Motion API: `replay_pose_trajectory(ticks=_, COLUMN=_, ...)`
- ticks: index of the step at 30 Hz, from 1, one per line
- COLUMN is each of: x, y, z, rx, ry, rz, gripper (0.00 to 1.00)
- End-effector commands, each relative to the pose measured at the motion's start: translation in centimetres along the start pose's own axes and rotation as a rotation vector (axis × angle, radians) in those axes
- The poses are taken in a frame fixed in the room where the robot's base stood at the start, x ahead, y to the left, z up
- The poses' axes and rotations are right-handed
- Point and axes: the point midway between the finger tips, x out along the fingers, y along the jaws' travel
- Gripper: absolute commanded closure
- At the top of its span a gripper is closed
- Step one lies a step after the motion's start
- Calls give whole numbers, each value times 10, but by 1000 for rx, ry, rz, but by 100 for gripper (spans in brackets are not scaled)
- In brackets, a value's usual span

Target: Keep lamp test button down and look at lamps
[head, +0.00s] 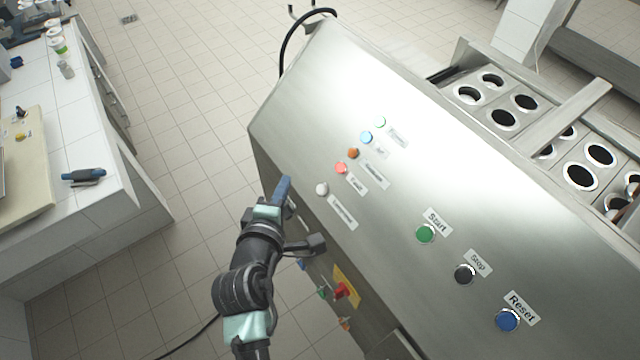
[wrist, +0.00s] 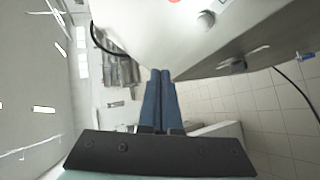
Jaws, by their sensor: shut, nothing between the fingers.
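A sloped steel panel (head: 300,130) carries a diagonal row of small round fittings. From the top they are a green lamp (head: 380,121), a light blue lamp (head: 366,137), an orange one (head: 353,153), a red one (head: 341,168) and a white button (head: 322,188). The red one looks bright; I cannot tell which are lit. My gripper (head: 285,183) is shut and empty, left of the white button and apart from it. In the wrist view its blue fingers (wrist: 160,72) are together, below-left of the white button (wrist: 206,19).
Green Start (head: 425,233), black Stop (head: 464,274) and blue Reset (head: 507,320) buttons sit on the panel's right part. A red knob on a yellow plate (head: 347,288) is on the side below. A cup-hole conveyor (head: 530,110) lies behind. A tiled counter (head: 100,190) stands left.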

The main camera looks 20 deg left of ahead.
Motion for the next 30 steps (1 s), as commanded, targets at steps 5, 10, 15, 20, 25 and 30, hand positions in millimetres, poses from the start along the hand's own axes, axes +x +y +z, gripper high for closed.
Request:
replay_pose_trajectory(ticks=5, x=2, y=-1, z=2, rx=3, ry=-1, rz=2, gripper=100)
replay_pose_trajectory(ticks=10, x=14, y=-11, z=10, rx=5, ry=-2, rz=1, gripper=100)
replay_pose_trajectory(ticks=15, x=32, y=-25, z=23, rx=7, ry=-2, rz=1, gripper=100)
replay_pose_trajectory(ticks=20, x=46, y=-34, z=33, rx=7, ry=-2, rz=2, gripper=100)
replay_pose_trajectory(ticks=25, x=57, y=-40, z=41, rx=6, ry=-1, rz=2, gripper=100)
replay_pose_trajectory(ticks=30, x=61, y=-43, z=45, rx=5, ry=-1, rz=3, gripper=100)
